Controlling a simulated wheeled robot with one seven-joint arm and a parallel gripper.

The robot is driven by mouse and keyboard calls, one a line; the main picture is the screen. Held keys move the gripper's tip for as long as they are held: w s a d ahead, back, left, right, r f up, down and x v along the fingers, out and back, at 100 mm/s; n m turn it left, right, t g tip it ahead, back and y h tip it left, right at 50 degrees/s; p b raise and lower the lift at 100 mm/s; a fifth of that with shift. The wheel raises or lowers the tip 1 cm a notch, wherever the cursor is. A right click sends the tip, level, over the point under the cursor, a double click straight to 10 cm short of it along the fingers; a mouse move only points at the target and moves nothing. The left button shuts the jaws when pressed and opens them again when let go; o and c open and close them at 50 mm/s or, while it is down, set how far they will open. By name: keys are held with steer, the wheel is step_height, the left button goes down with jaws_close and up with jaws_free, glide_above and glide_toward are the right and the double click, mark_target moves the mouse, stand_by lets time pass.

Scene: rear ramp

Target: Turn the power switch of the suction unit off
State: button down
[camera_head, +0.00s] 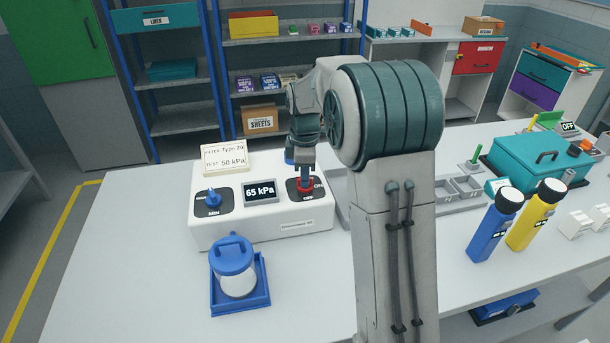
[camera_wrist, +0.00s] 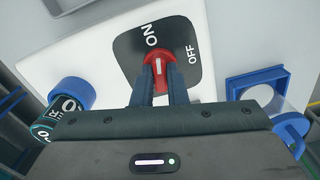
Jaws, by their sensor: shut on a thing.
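The suction unit (camera_head: 240,230) is a white box on the table in the head view. Its power switch is a red rotary knob (camera_head: 297,190) on a black plate marked ON and OFF. In the wrist view, the red knob (camera_wrist: 160,66) has a white line that points up, closer to ON than to OFF. My gripper (camera_head: 304,181) reaches down from above. In the wrist view, the fingers of my gripper (camera_wrist: 159,80) are shut on the knob from both sides. The unit's display (camera_head: 260,191) reads 65 kPa.
A blue dial (camera_head: 212,197) marked MIN is left of the display, and a card (camera_head: 225,158) stands behind it. A blue-lidded jar (camera_head: 235,281) sits in a blue tray (camera_head: 262,291) in front.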

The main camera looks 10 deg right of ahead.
steer(key=m, duration=0.4)
steer(key=shift+m, duration=0.3)
steer(key=m, duration=0.3)
steer(key=shift+m, duration=0.4)
steer(key=m, duration=0.3)
steer(key=shift+r, duration=0.1)
steer(key=shift+m, duration=2)
steer(key=c, duration=1.4)
jaws_free()
steer(key=shift+c, duration=0.2)
step_height(320, 180, up, 14)
steer(key=b, duration=0.1)
